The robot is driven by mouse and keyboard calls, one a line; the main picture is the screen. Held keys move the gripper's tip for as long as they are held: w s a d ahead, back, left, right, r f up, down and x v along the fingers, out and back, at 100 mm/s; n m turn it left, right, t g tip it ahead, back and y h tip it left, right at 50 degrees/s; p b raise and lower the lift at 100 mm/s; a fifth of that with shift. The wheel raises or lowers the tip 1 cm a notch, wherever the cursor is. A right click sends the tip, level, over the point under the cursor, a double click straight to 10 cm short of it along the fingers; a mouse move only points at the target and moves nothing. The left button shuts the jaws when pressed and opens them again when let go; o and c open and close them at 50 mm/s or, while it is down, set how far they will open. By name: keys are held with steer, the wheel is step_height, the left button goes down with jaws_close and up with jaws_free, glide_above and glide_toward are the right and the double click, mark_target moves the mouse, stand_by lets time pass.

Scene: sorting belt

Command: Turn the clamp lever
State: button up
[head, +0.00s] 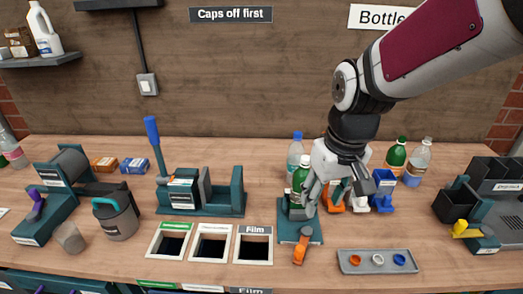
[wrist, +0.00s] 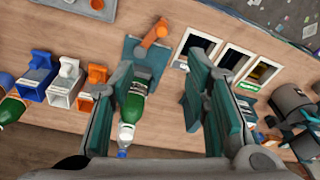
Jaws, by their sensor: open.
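The clamp (head: 300,228) has a teal base plate near the middle front of the bench. Its orange lever (head: 300,248) points toward the bench's front edge; in the wrist view the lever (wrist: 155,32) shows above the green bottle. A green bottle (head: 299,182) with a pale cap stands upright in the clamp, and it also shows in the wrist view (wrist: 133,102). My gripper (head: 325,190) is open and empty, above and beside the bottle, partly covering it in the head view. In the wrist view its fingers (wrist: 160,85) are apart, with the lever beyond the fingertips.
Orange, white and blue holders (head: 383,190) stand close right of my gripper, with bottles behind. A grey tray of caps (head: 379,262) lies front right. Framed bin openings (head: 211,243) lie left of the clamp. A press with a blue lever (head: 155,140) stands farther left.

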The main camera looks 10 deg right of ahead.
steer(key=n+g+p, duration=0.1)
steer(key=g+p, duration=0.1)
steer(key=p, duration=0.1)
glide_toward(300, 248)
step_height(300, 248, down, 11)
steer(key=shift+s+a+f+p, duration=0.1)
steer(key=shift+a+p, duration=0.05)
steer(key=shift+p, duration=0.4)
jaws_close()
